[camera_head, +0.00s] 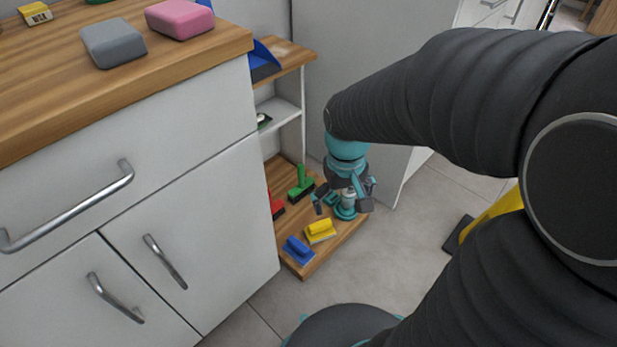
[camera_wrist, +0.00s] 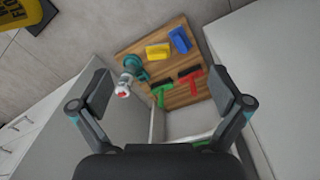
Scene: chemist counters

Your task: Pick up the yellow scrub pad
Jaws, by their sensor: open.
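The yellow scrub pad (camera_head: 320,231) lies on the low wooden shelf board, beside a blue scrub pad (camera_head: 298,249). In the wrist view the yellow scrub pad (camera_wrist: 157,51) shows ahead of the jaws, left of the blue pad (camera_wrist: 180,40). My gripper (camera_head: 343,203) is above the board, behind the yellow pad in the head view. In the wrist view my gripper (camera_wrist: 163,95) has its two fingers spread wide with nothing between them. The pad is apart from the fingers and shows unobstructed in both views.
A teal-based bottle (camera_wrist: 131,76) stands near the yellow pad. A white cabinet (camera_head: 150,220) flanks the board at left. A yellow floor sign (camera_head: 492,214) stands at right.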

